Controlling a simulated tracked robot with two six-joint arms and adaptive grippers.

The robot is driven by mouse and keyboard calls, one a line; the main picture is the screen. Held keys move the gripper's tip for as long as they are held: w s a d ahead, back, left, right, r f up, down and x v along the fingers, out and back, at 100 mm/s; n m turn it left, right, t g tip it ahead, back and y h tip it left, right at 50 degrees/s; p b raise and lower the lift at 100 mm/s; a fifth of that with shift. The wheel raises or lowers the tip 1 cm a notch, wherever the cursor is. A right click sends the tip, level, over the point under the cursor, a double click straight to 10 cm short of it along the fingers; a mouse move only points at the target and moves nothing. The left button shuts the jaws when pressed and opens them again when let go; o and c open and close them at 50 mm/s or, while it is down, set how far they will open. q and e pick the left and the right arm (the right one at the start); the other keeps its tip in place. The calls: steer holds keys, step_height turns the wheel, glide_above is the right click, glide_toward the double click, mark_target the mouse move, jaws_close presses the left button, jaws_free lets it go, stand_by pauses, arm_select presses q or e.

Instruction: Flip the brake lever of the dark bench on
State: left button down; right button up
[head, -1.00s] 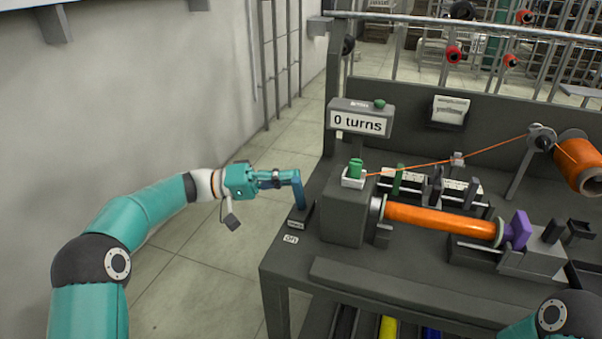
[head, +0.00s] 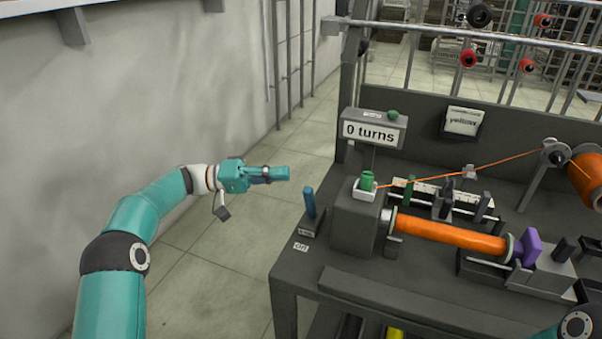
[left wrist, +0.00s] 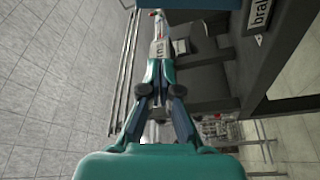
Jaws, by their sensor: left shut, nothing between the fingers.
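The dark bench (head: 300,273) has a short blue brake lever (head: 310,203) on its left edge. The lever stands nearly upright, its top tilted slightly left, above a small plate (head: 306,232). A label reading "on" (head: 301,246) lies on the near side of the lever's base. My left gripper (head: 286,173) is shut and empty, above and left of the lever and apart from it. Its closed fingers (left wrist: 158,72) also show in the left wrist view. My right gripper is not in view.
A grey winder housing (head: 357,228) stands just right of the lever. A counter sign (head: 371,132) reads "0 turns". An orange bobbin (head: 450,235) lies right of the housing, with an orange thread above it. The floor left of the bench is clear.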

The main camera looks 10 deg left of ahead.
arm_select(q)
steer(key=shift+s+a+f, duration=0.1)
steer(key=shift+a+f, duration=0.05)
steer(key=shift+a, duration=0.8)
steer(key=shift+s+a+f, duration=0.1)
steer(key=shift+a+f, duration=0.05)
steer(key=shift+a, duration=0.8)
steer(key=shift+s, duration=0.1)
